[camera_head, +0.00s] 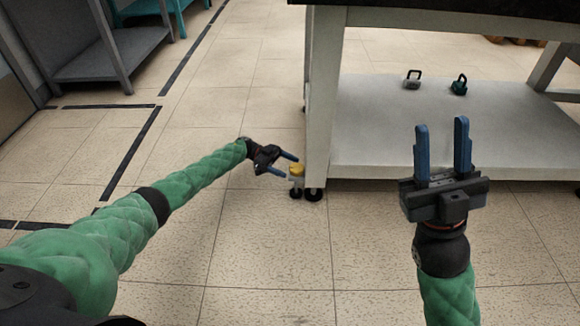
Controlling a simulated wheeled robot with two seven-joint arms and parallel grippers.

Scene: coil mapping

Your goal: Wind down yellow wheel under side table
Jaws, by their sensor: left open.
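The yellow wheel (297,169) is a small yellow knob low on the near left leg of the white side table (322,90), just above a black caster and foot (312,194). My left gripper (289,164) is close beside the wheel on its left, with its blue fingers pointing right toward it. The fingers look open, and I cannot tell whether they touch the wheel. My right gripper (442,146) is open and empty, with two blue fingers pointing up in front of the table's lower shelf.
Two small weight-like objects, one grey (412,80) and one green (459,85), stand on the lower shelf (370,120). A grey shelf unit (95,60) stands at the upper left. The tiled floor (270,260) in front is clear, with black tape lines at left.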

